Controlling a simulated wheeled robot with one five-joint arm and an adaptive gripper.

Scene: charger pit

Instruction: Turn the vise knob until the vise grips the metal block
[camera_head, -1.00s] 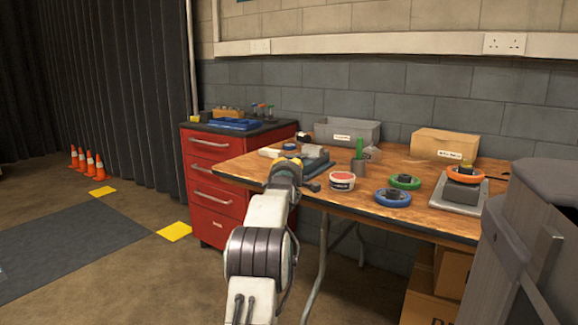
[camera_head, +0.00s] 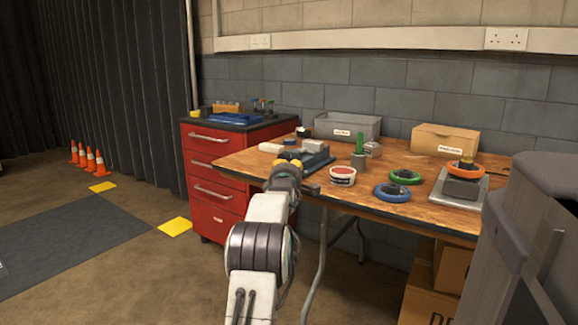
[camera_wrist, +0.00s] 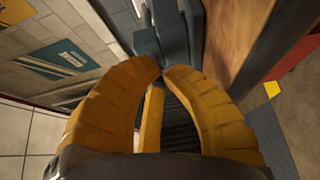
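The grey vise (camera_head: 316,156) sits on the wooden bench near its left end, partly hidden behind my gripper (camera_head: 290,163). In the wrist view, blue-grey parts, likely the vise (camera_wrist: 180,35), lie just beyond the fingertips. My gripper (camera_wrist: 162,68) shows two curved yellow fingers whose tips nearly meet. A yellow bar and a dark ridged surface show between the fingers. I cannot tell whether the fingers hold anything. The knob and the metal block cannot be made out clearly.
On the bench (camera_head: 400,164) stand a white tub (camera_head: 343,176), a green-topped cup (camera_head: 358,153), blue (camera_head: 392,193) and green (camera_head: 405,177) rings, a grey bin (camera_head: 346,127), a cardboard box (camera_head: 444,140) and a plate with an orange ring. A red drawer cabinet (camera_head: 214,178) adjoins on the left.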

